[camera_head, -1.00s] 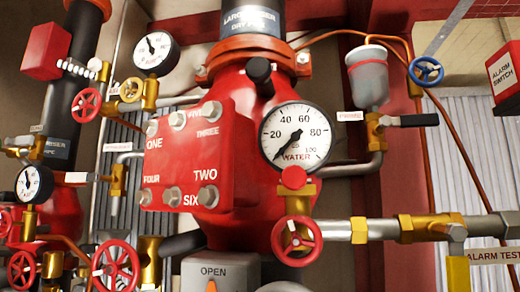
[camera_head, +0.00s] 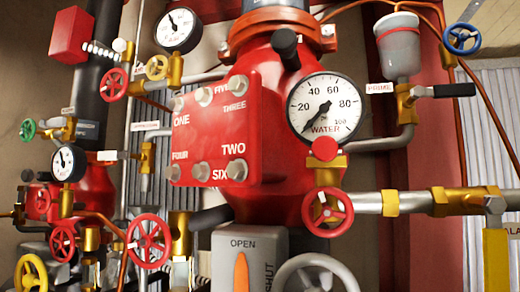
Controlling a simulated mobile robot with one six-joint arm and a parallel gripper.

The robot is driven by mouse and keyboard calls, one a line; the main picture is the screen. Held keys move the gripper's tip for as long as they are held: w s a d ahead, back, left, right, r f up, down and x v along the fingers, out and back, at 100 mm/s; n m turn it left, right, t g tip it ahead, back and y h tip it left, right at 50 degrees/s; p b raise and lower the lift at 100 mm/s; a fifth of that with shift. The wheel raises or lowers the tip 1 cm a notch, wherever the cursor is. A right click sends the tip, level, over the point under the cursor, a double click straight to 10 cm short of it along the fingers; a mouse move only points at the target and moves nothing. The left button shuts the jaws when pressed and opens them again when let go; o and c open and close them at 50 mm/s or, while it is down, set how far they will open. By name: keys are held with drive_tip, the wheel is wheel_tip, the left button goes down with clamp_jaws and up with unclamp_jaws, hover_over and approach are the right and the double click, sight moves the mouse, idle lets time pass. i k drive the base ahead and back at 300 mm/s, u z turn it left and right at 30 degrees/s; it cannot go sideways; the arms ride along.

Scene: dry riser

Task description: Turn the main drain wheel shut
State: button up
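No wheel in view carries a readable main drain label, so I cannot tell which one it is. A red wheel (camera_head: 328,212) sits below the water gauge (camera_head: 325,108), on a brass valve at the red valve body. Another red wheel (camera_head: 148,241) is at the lower left of that body. A large grey wheel (camera_head: 315,275) is cut off by the bottom edge, right of a grey OPEN/SHUT indicator box (camera_head: 248,258) whose orange pointer stands upright toward OPEN. My gripper is not in view.
Smaller wheels and a second gauge (camera_head: 68,163) crowd the left. A yellow wheel (camera_head: 31,273) is at the lower left. A blue wheel (camera_head: 463,39) and a black lever (camera_head: 453,90) are upper right. A horizontal pipe (camera_head: 363,202) runs right from the lower valve.

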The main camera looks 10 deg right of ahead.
sight(146, 242)
drive_tip(key=u, duration=0.45)
drive_tip(key=k, duration=0.25)
drive_tip(key=u, duration=0.45)
